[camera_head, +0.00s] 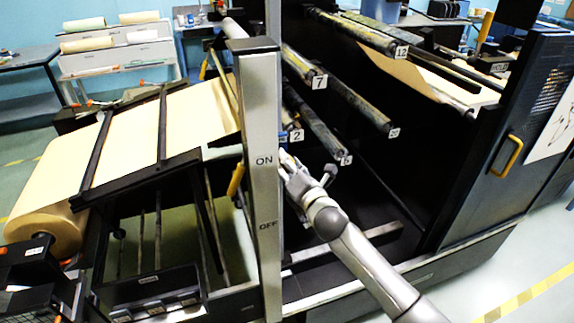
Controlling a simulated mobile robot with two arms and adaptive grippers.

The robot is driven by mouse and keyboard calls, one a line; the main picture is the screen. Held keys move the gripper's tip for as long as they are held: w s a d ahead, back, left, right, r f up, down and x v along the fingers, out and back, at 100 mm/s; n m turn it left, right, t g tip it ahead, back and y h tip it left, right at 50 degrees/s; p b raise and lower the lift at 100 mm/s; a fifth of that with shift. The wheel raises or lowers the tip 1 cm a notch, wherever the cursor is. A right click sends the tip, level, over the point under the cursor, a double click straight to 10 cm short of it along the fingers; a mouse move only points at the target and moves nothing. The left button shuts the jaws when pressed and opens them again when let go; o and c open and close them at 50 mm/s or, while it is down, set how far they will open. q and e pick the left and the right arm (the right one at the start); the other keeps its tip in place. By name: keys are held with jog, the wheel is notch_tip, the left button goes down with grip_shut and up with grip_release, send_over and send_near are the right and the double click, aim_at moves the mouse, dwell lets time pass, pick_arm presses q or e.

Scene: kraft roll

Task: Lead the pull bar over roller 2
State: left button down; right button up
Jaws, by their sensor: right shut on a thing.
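My right gripper (289,160) is beside the inner edge of the ON/OFF post (262,190), just below the label of roller 2 (297,135). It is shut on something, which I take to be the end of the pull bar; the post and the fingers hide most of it. The kraft paper (190,118) runs from the roll (45,222) at the left up the sloped frame to behind the post. How the bar lies against roller 2 is hidden. My left gripper does not show.
Rollers labelled 7 (305,68) and 12 (385,38), with others, cross the dark machine bay above and right of my gripper. A cabinet door with a yellow handle (506,157) stands at the right. A black tray (150,296) is at the lower left.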

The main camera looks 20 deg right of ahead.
jog(key=c, duration=0.4)
jog(key=d+r+p, duration=0.4)
jog(key=d+p, duration=0.1)
jog(key=d, duration=0.4)
jog(key=shift+w+r, duration=0.15)
jog(key=shift+r, duration=0.2)
jog(key=shift+f, duration=0.1)
jog(key=shift+w+d+f+b, duration=0.1)
jog(key=shift+d+f+b, duration=0.65)
jog(key=shift+d, duration=0.35)
jog(key=shift+d+f+b, duration=0.6)
jog(key=shift+d+f, duration=0.15)
jog(key=shift+d, duration=0.35)
